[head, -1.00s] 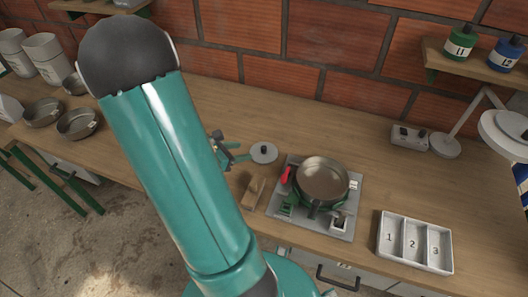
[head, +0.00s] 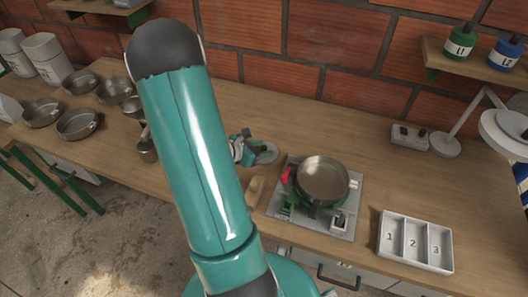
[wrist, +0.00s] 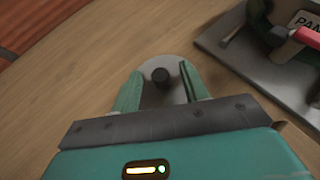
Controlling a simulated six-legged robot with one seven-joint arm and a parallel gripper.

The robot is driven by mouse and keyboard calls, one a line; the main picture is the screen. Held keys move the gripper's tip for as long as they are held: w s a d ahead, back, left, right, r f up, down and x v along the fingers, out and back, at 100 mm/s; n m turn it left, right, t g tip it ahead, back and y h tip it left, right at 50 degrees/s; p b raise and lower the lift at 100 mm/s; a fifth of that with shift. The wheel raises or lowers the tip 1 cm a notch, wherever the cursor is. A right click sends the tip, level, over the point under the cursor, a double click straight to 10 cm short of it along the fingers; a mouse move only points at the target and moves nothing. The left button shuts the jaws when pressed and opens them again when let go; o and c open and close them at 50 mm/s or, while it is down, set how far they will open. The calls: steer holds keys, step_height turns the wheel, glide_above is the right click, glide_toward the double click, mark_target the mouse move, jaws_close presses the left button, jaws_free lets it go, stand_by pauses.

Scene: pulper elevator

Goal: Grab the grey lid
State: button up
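The grey lid (wrist: 178,65) is a round flat disc with a dark knob (wrist: 160,76) in its middle, lying on the wooden bench. In the wrist view my gripper (wrist: 159,80) is open, with its two green fingers on either side of the knob and a gap to it. In the head view the gripper (head: 254,146) is over the lid (head: 268,153), and part of the lid is hidden behind it. I cannot tell how high the fingertips are above the lid.
A pan (head: 322,178) sits on a grey-plated stand (head: 345,222) right of the lid. A small wooden block (head: 255,190) lies just in front. A tray numbered 1 to 3 (head: 385,256) is at the right. Several metal pans (head: 78,124) stand at the left.

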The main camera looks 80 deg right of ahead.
jaws_close()
steer(key=shift+r, duration=0.1)
